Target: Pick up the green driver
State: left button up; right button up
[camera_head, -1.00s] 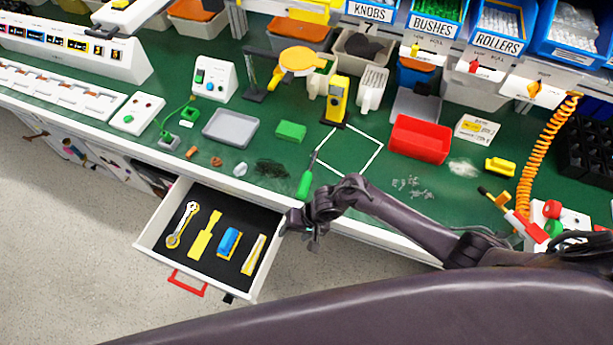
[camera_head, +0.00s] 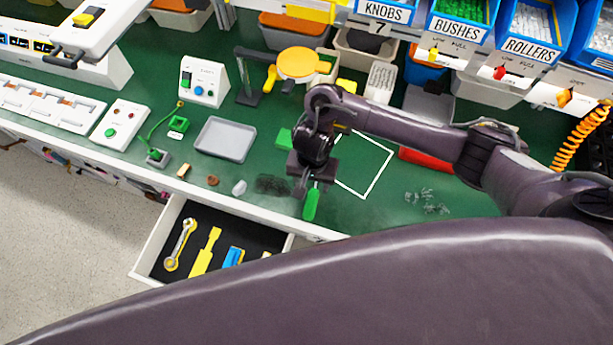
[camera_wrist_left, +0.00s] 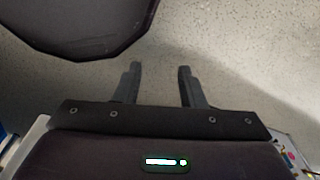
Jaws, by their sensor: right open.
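The green driver (camera_head: 311,205) lies near the front edge of the green bench top, with its handle toward me. In the head view my right gripper (camera_head: 305,190) is over the driver from above, its fingers open around or just beside the shaft end of the handle. The arm and gripper hide the shaft, and I cannot tell whether the fingers touch it. My left gripper (camera_wrist_left: 157,85) shows in the left wrist view, open and empty over bare floor. The left gripper does not show in the head view.
An open drawer (camera_head: 150,245) with a wrench and yellow and blue tools juts out below the bench. A grey tray (camera_head: 226,138), a green block (camera_head: 284,138) and a partly hidden red bin (camera_head: 425,158) stand nearby. A white outlined square (camera_head: 366,185) lies right of the driver.

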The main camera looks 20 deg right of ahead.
aim_at(313, 196)
jog(key=shift+f, duration=0.1)
jog(key=shift+s+f+b, duration=0.1)
jog(key=shift+f+b, duration=0.15)
jog(key=shift+b, duration=0.25)
jog(key=shift+s+f+b, duration=0.2)
jog(key=shift+f+b, duration=0.35)
jog(key=shift+f, duration=0.1)
jog(key=shift+s+f+b, duration=0.2)
jog(key=shift+f+b, duration=0.3)
jog(key=shift+f, duration=0.1)
notch_tip(313, 196, down, 3)
jog(key=shift+w+d+r+b, duration=0.15)
jog(key=shift+b, duration=0.45)
jog(key=shift+f, duration=0.65)
jog(key=c, duration=0.7)
pick_arm(q)
jog(key=shift+s+a+f, duration=0.1)
jog(key=shift+s+f, duration=0.2)
jog(key=shift+f, duration=0.4)
jog(key=shift+s+a+f, duration=0.1)
jog(key=shift+s+f, duration=0.25)
jog(key=shift+f, duration=0.4)
jog(key=shift+s+a+f, duration=0.1)
jog(key=shift+s+f, duration=0.2)
jog(key=shift+f, duration=0.4)
pick_arm(e)
jog(key=c, duration=0.4)
jog(key=shift+w, duration=0.1)
jog(key=shift+c, duration=0.2)
